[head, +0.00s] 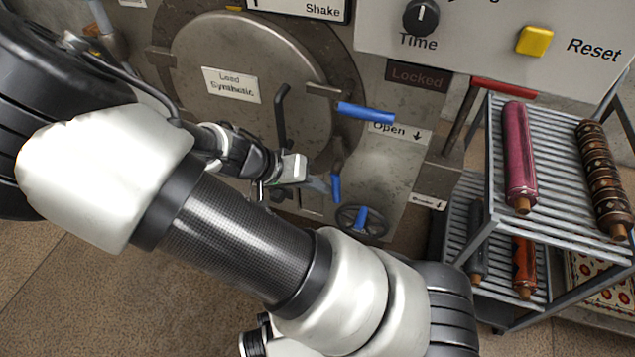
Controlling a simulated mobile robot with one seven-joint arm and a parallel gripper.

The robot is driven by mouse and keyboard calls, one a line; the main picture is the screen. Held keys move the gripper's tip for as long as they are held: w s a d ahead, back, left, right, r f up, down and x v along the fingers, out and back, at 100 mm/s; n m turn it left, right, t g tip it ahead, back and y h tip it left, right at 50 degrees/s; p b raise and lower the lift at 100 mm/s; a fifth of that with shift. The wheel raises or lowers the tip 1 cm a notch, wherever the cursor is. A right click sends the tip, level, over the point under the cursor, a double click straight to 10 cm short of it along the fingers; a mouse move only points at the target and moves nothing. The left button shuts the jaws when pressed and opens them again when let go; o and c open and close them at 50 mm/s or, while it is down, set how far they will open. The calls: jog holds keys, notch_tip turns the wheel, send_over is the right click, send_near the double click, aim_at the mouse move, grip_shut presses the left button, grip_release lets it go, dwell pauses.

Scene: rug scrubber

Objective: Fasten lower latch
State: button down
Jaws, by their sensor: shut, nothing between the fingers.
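The round door (245,65) of the machine sits flat in its frame, with a label reading "Load Synthetic". The upper latch has a blue handle (366,112) that points right from the door's edge. The lower latch's blue handle (336,187) hangs roughly downward at the door's lower right. My gripper (318,183) is shut and empty, right beside the lower latch handle on its left. I cannot tell whether it touches the handle. My arm hides the door's lower left, and part of the lower latch is hard to make out behind the gripper.
A black bent door handle (282,115) stands just above my gripper. A handwheel with a blue knob (362,218) is below right. A red-handled lever (503,86) and a metal rack (490,225) with rolled rugs stand at right. The control panel (480,40) overhangs above.

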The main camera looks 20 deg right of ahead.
jog(key=s+d+n+g+h, duration=0.1)
jog(key=h, duration=0.2)
jog(key=s+d+n+g+h+b, duration=0.1)
jog(key=n+h, duration=0.1)
jog(key=h, duration=0.1)
jog(key=s+d+f+n+g+h, duration=0.1)
jog(key=d+g+h, duration=0.1)
jog(key=h, duration=0.2)
jog(key=shift+b, duration=0.3)
jog(key=shift+s+d+r+n+t+h+b, duration=0.15)
jog(key=shift+d+r+n+h+b, duration=0.1)
jog(key=shift+n+h, duration=0.4)
jog(key=shift+s+d+r+n+t+h+b, duration=0.15)
jog(key=shift+d+r+n+h+b, duration=0.2)
jog(key=shift+h, duration=0.4)
jog(key=shift+s+d+r+n+h+b, duration=0.1)
jog(key=shift+s+n+h+b, duration=0.05)
jog(key=shift+n+h, duration=0.5)
jog(key=b, duration=0.3)
send_near(340, 195)
jog(key=s, duration=0.2)
jog(key=shift+s+d+f, duration=0.1)
jog(key=shift+s+f, duration=0.25)
jog(key=shift+f, duration=0.05)
